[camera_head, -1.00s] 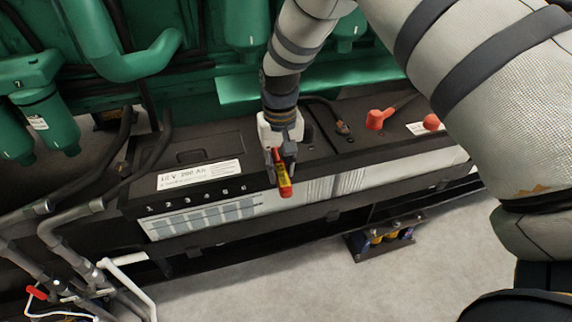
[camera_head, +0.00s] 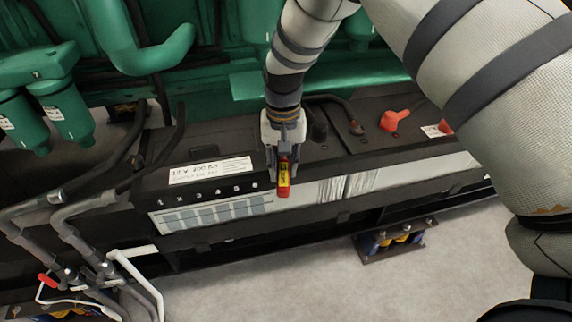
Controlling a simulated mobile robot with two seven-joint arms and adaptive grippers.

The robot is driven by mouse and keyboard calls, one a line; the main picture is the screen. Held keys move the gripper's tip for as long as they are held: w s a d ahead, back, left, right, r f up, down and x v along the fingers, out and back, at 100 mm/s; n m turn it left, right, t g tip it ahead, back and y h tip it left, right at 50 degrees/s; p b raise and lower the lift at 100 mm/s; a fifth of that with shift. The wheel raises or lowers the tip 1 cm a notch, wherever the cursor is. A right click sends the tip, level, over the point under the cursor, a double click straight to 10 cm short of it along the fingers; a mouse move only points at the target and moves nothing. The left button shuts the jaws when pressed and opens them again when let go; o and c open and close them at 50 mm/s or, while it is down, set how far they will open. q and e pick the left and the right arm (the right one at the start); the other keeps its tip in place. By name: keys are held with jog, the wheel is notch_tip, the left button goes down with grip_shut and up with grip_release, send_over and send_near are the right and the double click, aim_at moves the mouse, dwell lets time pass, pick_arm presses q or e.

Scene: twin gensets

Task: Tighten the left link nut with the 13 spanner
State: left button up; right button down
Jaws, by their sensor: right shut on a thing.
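My right gripper (camera_head: 284,158) is shut on a tool with a red and yellow handle (camera_head: 284,178), which hangs down in front of the battery's upper front edge. I cannot read a size on it, and its working end is hidden by the gripper. The black battery bank (camera_head: 210,150) lies under the gripper. A dark cable with a copper-coloured lug (camera_head: 355,127) ends on the battery top, right of the gripper. A dark terminal post (camera_head: 319,131) stands between them. I cannot make out the left link nut. My left gripper is not in view.
Red terminal caps (camera_head: 393,119) sit farther right on the battery top. Green engine parts (camera_head: 150,45) stand behind. Grey pipes (camera_head: 75,240) and a red-handled valve (camera_head: 47,281) are at lower left.

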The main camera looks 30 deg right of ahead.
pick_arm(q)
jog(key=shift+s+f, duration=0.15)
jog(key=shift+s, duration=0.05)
pick_arm(e)
jog(key=shift+w+a+m, duration=0.35)
jog(key=shift+a+m, duration=0.15)
jog(key=shift+a, duration=0.25)
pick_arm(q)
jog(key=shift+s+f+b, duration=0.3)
pick_arm(e)
jog(key=shift+w+a+m, duration=0.5)
jog(key=shift+a+m, duration=0.1)
jog(key=shift+m, duration=0.1)
jog(key=shift+w+a+f+m, duration=0.1)
jog(key=shift+w+a+m, duration=0.3)
jog(key=shift+m, duration=0.1)
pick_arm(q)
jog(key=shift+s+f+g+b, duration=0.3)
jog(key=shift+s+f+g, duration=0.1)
pick_arm(e)
jog(key=shift+w+a+m, duration=0.15)
jog(key=shift+m, duration=0.15)
